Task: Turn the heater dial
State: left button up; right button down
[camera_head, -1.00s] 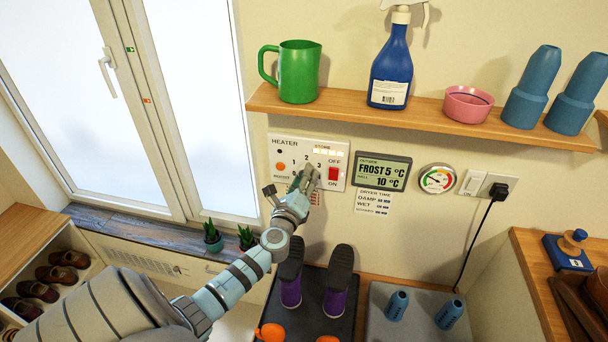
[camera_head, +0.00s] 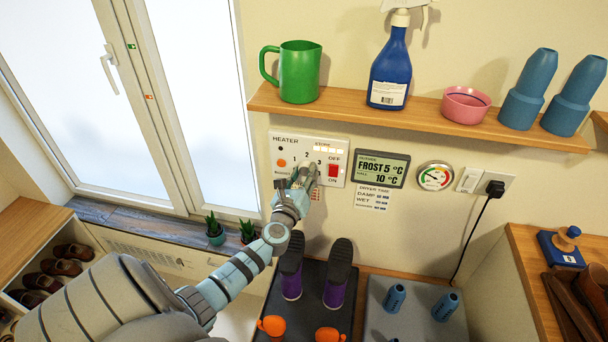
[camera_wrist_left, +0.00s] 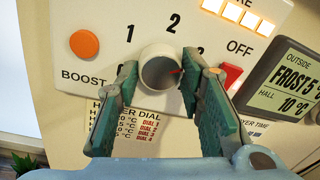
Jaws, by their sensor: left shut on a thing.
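The heater panel (camera_head: 340,148) is a white plate on the wall with an orange boost button (camera_wrist_left: 84,43), numbers around a dial, a lit row of store lights and a red switch (camera_head: 333,171). The heater dial (camera_wrist_left: 158,68) is a round white knob with a red mark, which points to the right, toward the 3. My left gripper (camera_wrist_left: 157,82) is shut on the dial, one finger on each side. In the head view my left gripper (camera_head: 299,178) covers the dial. My right gripper is in neither view.
Right of the panel are a display (camera_head: 381,169), a round gauge (camera_head: 435,176) and a socket with a black plug (camera_head: 495,188). A shelf (camera_head: 420,119) with a green jug (camera_head: 300,72) and spray bottle (camera_head: 390,67) runs above. Boots stand on a dark mat below.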

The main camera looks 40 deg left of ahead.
pick_arm(q)
jog(key=shift+f, duration=0.1)
jog(key=o, duration=1.2)
jog(key=shift+c, duration=0.2)
jog(key=v, duration=1.2)
